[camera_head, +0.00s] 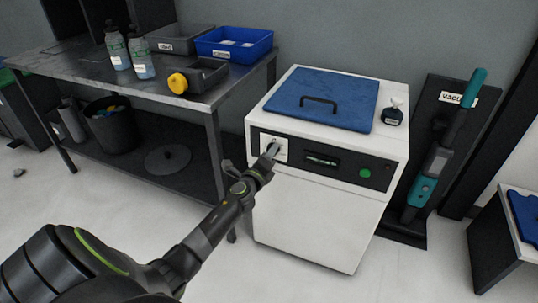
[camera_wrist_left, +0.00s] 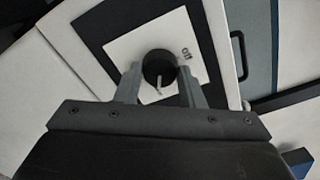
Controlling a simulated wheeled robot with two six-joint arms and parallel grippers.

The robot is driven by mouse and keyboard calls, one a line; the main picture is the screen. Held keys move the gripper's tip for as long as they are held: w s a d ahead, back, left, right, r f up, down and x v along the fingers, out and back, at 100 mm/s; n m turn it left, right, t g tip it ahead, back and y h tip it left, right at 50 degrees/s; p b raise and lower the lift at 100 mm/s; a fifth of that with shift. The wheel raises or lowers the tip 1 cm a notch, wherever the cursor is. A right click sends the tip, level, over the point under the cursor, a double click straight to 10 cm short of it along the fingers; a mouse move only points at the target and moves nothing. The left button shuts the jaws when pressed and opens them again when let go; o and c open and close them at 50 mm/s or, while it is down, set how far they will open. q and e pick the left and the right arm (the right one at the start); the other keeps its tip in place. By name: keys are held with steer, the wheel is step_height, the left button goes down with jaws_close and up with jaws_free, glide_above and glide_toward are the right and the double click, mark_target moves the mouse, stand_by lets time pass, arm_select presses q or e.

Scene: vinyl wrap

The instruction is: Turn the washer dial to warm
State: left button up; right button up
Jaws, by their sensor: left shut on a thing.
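The washer (camera_head: 314,225) is a white box with a blue lid (camera_head: 322,97) that has a dark handle. Its dark front panel (camera_head: 343,163) carries a small display and a green button (camera_head: 365,173). The dial is a round black knob with a pale pointer line, on a white plate (camera_head: 281,145) at the panel's left; it shows best in the left wrist view (camera_wrist_left: 158,66). My left gripper (camera_head: 268,152) is shut on the dial, one finger on each side of it. My right gripper is not in view.
A metal table (camera_head: 95,76) stands at the left with two bottles, a grey bin, a blue bin (camera_head: 234,43) and a yellow-capped thing. A small dark bottle (camera_head: 394,113) sits on the washer top. A teal vacuum (camera_head: 437,160) stands on the right.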

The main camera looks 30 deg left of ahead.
arm_select(q)
steer(key=o, duration=1)
steer(key=s+d, duration=0.1)
steer(key=s, duration=0.4)
steer(key=s+d, duration=0.1)
steer(key=s, duration=0.5)
steer(key=s+d+p, duration=0.1)
steer(key=s, duration=0.5)
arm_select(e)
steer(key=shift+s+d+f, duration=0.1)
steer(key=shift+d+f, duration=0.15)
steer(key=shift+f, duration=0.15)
arm_select(q)
steer(key=shift+f, duration=0.1)
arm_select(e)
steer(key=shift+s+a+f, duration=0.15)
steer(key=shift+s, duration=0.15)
